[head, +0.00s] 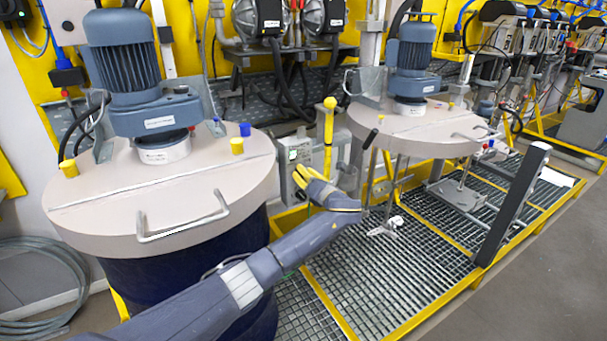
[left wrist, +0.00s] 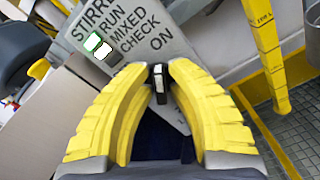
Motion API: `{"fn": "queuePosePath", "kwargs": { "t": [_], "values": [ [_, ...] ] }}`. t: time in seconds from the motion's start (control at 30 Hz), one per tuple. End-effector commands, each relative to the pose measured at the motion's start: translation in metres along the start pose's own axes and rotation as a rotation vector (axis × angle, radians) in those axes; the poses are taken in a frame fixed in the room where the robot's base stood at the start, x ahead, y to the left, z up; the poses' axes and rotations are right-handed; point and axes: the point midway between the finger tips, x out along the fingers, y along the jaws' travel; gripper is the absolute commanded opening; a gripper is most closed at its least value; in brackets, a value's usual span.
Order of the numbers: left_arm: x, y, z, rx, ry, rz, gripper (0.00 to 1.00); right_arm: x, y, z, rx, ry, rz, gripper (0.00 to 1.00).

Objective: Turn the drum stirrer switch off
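The stirrer switch (left wrist: 159,82) is a small dark and pale lever on a grey control panel (left wrist: 150,30). The panel carries the words RUN, MIXED, CHECK and ON, and the lever sits below ON. In the head view the panel (head: 284,180) is beside the large drum, partly behind my left gripper. My left gripper (head: 303,174) has yellow fingers. In the left wrist view its fingertips (left wrist: 160,68) are close together on either side of the lever. I cannot tell whether they touch it. The lamp by RUN (left wrist: 93,41) is lit green. My right gripper is not in view.
The large drum lid (head: 110,205) with a blue motor (head: 124,60) is at the left. A yellow post (head: 329,125) stands just behind my left gripper. A second stirrer lid (head: 420,125) is to the right. The grating floor (head: 380,280) has open room.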

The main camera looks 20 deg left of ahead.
Motion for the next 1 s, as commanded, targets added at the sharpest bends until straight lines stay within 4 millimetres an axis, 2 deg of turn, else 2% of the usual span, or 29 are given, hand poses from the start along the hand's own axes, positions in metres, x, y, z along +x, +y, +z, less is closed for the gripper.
{"fn": "queuePosePath", "kwargs": {
  "t": [0.53, 1.0],
  "values": [
    [0.0006, 0.0008, 0.0002, -0.055, 0.001, 0.001, 0.00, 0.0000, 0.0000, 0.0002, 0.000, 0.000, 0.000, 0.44],
    [-0.0001, 0.0026, -0.0004, -0.441, 0.001, 0.000, 0.00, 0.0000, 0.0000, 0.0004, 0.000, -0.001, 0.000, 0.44]
  ]
}}
